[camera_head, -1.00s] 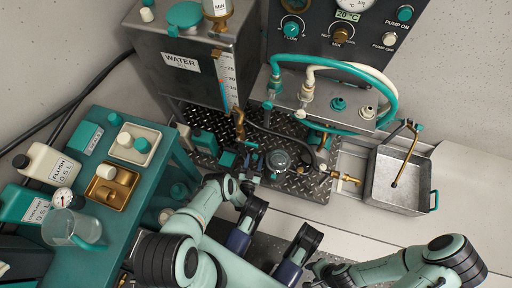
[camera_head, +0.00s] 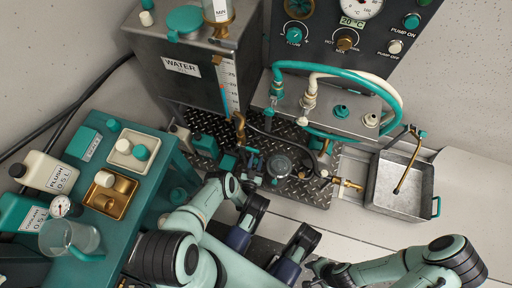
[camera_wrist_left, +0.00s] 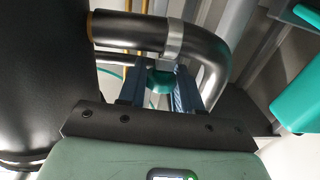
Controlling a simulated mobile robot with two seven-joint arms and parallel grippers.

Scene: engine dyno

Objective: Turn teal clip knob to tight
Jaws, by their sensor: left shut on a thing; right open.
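The teal clip knob (camera_wrist_left: 159,80) shows in the left wrist view, between the two blue-grey fingers of my left gripper (camera_wrist_left: 158,90). The fingers are shut on it, and they hide part of it. A silver band clip (camera_wrist_left: 174,40) sits around a dark bent hose (camera_wrist_left: 135,32) just beyond the fingertips. In the head view my left gripper (camera_head: 252,168) reaches in among the parts over the tread plate, and the knob is too small and covered to make out. My right gripper (camera_head: 318,271) is open and empty at the lower middle, well away from the clip.
The water tank (camera_head: 190,80) stands at the back left and the control panel (camera_head: 350,45) at the back. A metal sink tray (camera_head: 400,190) is at the right. A teal bench (camera_head: 95,240) with bottles and trays is at the left.

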